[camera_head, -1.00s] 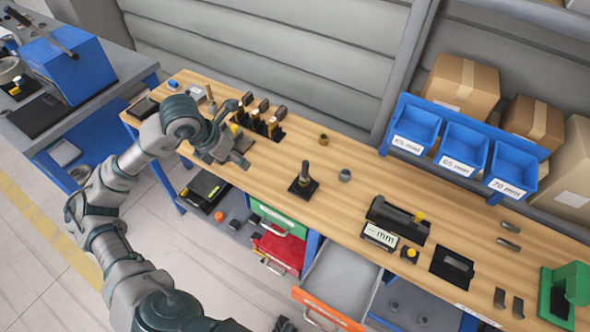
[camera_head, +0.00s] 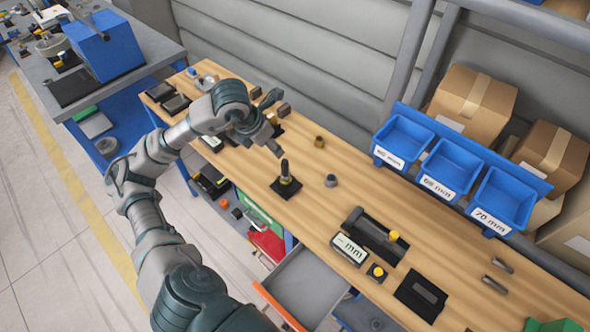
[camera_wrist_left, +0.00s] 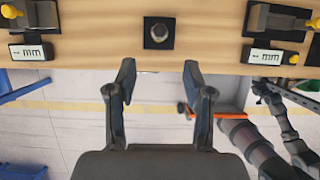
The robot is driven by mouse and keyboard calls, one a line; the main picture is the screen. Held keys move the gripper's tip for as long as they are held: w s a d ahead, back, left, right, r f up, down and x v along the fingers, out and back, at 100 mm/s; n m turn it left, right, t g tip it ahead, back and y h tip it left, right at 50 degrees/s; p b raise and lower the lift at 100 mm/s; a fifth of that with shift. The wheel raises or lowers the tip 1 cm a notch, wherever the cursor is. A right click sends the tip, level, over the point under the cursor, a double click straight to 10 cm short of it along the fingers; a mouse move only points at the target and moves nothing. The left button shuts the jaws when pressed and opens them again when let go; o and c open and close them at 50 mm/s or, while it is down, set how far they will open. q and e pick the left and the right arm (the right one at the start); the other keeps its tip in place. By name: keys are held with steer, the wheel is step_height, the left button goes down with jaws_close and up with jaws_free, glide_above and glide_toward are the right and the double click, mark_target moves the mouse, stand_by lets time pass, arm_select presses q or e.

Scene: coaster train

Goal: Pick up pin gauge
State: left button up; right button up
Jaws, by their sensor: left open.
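The pin gauge appears to be the dark upright pin (camera_head: 285,173) standing on a square black base (camera_head: 285,189) on the wooden bench. In the left wrist view the pin (camera_wrist_left: 158,32) is seen nearly end-on, centred beyond the fingertips. My left gripper (camera_head: 273,124) is above the bench, left of and behind the pin in the head view. Its fingers are apart and empty, as the left wrist view (camera_wrist_left: 158,76) also shows. Dark jointed parts at the lower right of that view may be my right arm; its jaws are not clear.
A grey ring (camera_head: 331,181) and a brown ring (camera_head: 320,142) stand near the pin. A display gauge (camera_head: 349,249) lies to the right. Blue labelled bins (camera_head: 452,168) line the back. An open drawer (camera_head: 306,285) juts from the front. The wood around the base is clear.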

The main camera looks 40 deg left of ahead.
mark_target(283, 163)
arm_select(q)
steer(key=x, duration=0.6)
steer(key=b+x, duration=0.1)
steer(key=x, duration=0.2)
steer(key=shift+s+d+f, duration=0.15)
steer(key=shift+s+d, duration=0.05)
steer(key=shift+d, duration=0.1)
steer(key=shift+w+d+f, duration=0.15)
steer(key=shift+w+f, duration=0.1)
steer(key=shift+f, duration=0.15)
steer(key=f, duration=0.1)
steer(key=w+f, duration=0.1)
steer(key=a+f, duration=0.1)
steer(key=f, duration=0.1)
steer(key=shift+w+f, duration=0.15)
steer(key=shift+w, duration=0.15)
steer(key=shift+w+a+f, duration=0.15)
steer(key=shift+f, duration=0.15)
steer(key=shift+r, duration=0.1)
steer(key=shift+c, duration=1.3)
steer(key=shift+d, duration=0.3)
jaws_close()
arm_select(e)
steer(key=shift+w+d+r, duration=0.15)
steer(key=shift+w+r, duration=0.4)
steer(key=shift+r, duration=0.05)
steer(key=shift+w+d+r, duration=0.15)
steer(key=shift+w+r, duration=0.35)
steer(key=shift+r, duration=0.05)
